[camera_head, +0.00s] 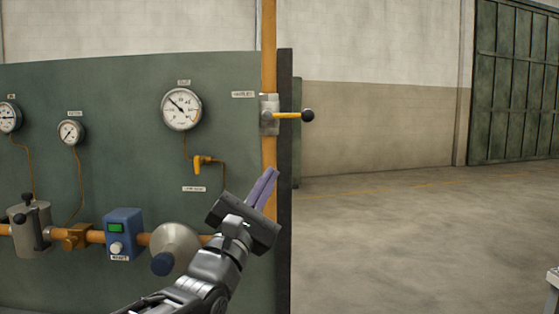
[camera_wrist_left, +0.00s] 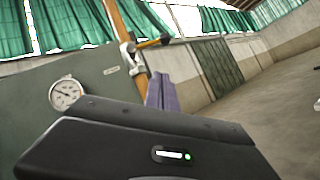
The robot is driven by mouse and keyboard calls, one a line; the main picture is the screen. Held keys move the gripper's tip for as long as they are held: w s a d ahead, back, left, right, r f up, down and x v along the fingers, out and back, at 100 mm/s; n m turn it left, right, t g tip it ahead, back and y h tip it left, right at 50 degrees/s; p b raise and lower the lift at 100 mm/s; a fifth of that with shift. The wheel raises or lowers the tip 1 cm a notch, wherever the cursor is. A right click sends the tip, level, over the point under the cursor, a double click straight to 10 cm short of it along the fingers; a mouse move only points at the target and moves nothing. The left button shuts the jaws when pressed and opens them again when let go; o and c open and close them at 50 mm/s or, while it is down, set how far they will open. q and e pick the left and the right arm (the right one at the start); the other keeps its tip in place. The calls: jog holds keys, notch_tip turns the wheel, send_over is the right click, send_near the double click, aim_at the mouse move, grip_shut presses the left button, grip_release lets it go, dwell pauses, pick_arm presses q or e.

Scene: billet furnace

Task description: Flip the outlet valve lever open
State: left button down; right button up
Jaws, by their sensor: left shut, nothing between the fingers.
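The valve lever (camera_head: 288,115) is a yellow bar with a black ball knob. It points right, about level, from a grey valve body (camera_head: 269,114) on the upright orange pipe (camera_head: 269,60). The lever also shows in the left wrist view (camera_wrist_left: 149,43), beyond the fingers. A small label beside it is too small to read surely. My left gripper (camera_head: 270,174) has purple fingers, shut and empty. It appears below the valve in the head view, in front of the pipe and apart from the lever. The fingers also show in the left wrist view (camera_wrist_left: 160,83). My right gripper is not in view.
The green panel (camera_head: 120,90) carries several gauges, including a large one (camera_head: 181,109), and a small yellow valve (camera_head: 202,163). A blue box (camera_head: 123,234) and a grey round fitting (camera_head: 176,245) sit along the low orange pipe. Open floor (camera_head: 400,240) lies right of the panel.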

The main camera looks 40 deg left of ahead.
aim_at(290, 116)
pick_arm(q)
jog(key=w+r+p, duration=0.5)
jog(key=w+r, duration=0.3)
jog(key=w, duration=0.1)
jog(key=shift+w+a+p, duration=0.2)
jog(key=shift+w+p, duration=0.05)
jog(key=shift+p, duration=0.1)
